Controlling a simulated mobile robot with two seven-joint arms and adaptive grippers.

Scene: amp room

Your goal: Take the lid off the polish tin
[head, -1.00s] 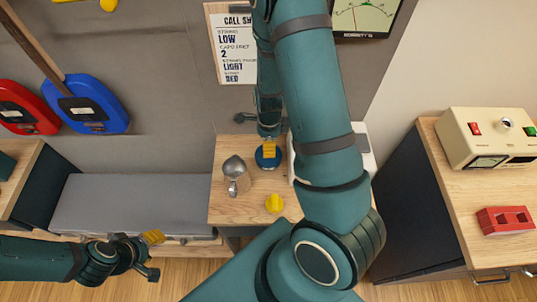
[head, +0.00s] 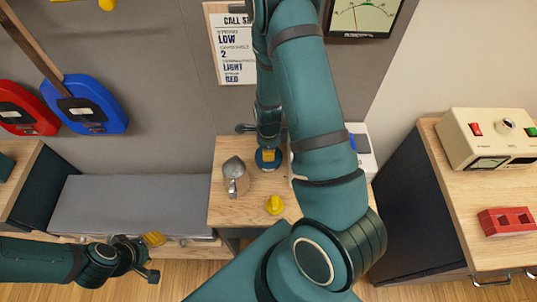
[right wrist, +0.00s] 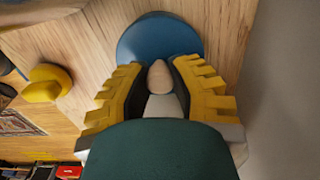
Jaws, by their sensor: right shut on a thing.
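The blue round polish tin (head: 268,165) stands on the small wooden table, partly hidden under my right gripper (head: 268,154). In the right wrist view the tin (right wrist: 150,28) lies just beyond the yellow-padded fingertips of this gripper (right wrist: 160,72). The fingers are shut on a pale rounded knob-like piece (right wrist: 160,78) in front of the blue disc. Whether the lid is seated or raised cannot be told. My left gripper (head: 150,256) is open and empty at lower left, well away from the tin.
A metal jug (head: 235,177) stands close left of the tin on the wooden table (head: 230,213). A yellow knob-shaped object (head: 275,204) is at the front. A white object (head: 362,150) stands to the right, partly behind my arm. A grey bench (head: 130,205) is at left.

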